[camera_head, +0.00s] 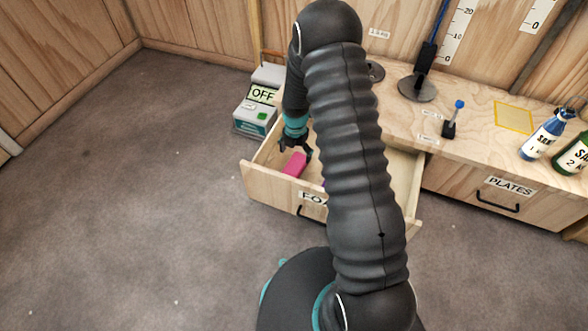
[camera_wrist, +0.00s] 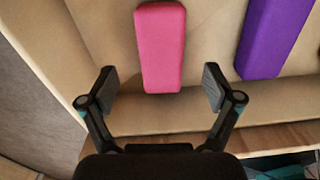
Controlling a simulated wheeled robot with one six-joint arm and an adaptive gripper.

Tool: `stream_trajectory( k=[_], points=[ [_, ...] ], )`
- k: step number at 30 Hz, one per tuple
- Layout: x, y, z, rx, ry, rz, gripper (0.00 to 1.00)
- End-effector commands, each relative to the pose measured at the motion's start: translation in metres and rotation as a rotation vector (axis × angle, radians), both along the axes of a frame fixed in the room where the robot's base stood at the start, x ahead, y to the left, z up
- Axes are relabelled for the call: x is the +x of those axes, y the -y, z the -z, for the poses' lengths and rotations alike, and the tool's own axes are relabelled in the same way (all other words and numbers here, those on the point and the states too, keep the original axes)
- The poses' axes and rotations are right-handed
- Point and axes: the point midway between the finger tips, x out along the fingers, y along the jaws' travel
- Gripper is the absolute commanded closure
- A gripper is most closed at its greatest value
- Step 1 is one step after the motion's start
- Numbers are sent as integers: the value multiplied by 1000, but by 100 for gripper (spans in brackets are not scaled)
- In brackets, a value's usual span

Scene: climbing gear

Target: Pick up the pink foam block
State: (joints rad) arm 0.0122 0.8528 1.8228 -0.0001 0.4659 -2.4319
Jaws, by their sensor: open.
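The pink foam block (camera_head: 294,165) lies in the left part of an open wooden drawer (camera_head: 268,190). In the wrist view the pink foam block (camera_wrist: 160,48) is upright in the picture, at the top middle, with its near end between the lines of my fingers. My gripper (camera_head: 296,147) is at the drawer's left part, close to the block. In the wrist view my gripper (camera_wrist: 158,88) is open, with one finger on each side of the block's near end and a gap on both sides. Nothing is held.
A purple block (camera_wrist: 273,38) lies to the right of the pink one in the drawer. A box with an OFF sign (camera_head: 256,112) stands left of the drawer. The bench top (camera_head: 470,120) holds bottles (camera_head: 545,134) at the right. The floor at left is clear.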

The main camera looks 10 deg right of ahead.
Motion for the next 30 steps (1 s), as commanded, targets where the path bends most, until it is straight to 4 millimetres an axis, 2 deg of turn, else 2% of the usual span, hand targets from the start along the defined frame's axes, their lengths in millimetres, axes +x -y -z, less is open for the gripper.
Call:
stream_trajectory(
  k=[3,8,18,28,30],
  points=[
    [0,0,12,0,-1,1,10],
    [0,0,20,0,-1,1,10],
    [0,2,63,1,-2,1,10],
    [0,2,68,0,0,2,10],
    [0,2,68,0,0,2,28]
  ],
)
